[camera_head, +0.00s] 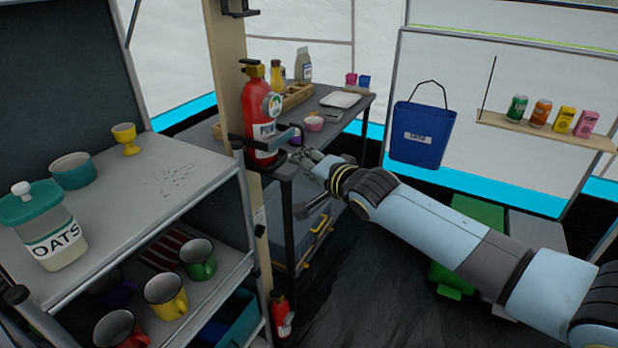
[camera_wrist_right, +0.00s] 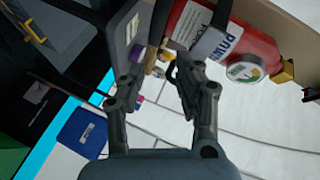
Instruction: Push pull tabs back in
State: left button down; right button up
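I cannot make out a pull tab clearly. My right gripper (camera_head: 306,160) is just right of the extinguisher's lower part. In the wrist view my right gripper (camera_wrist_right: 157,68) has its fingers apart with nothing between them. I cannot tell whether a finger touches the bracket. My left gripper is not in view.
A smaller red extinguisher (camera_head: 281,318) is low by the post. A dark table (camera_head: 352,103) with bottles and a tray is behind my gripper. A blue bucket (camera_head: 420,135) hangs right of it. Shelves with an oats jar (camera_head: 50,230) and mugs stand left.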

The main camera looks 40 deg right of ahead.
jog(key=shift+s+f+g, duration=0.15)
jog(key=shift+s+f, duration=0.1)
jog(key=shift+f, duration=0.4)
jog(key=shift+s+f+g, duration=0.15)
jog(key=shift+s+f, duration=0.05)
jog(key=shift+f, duration=0.4)
jog(key=shift+n, duration=0.3)
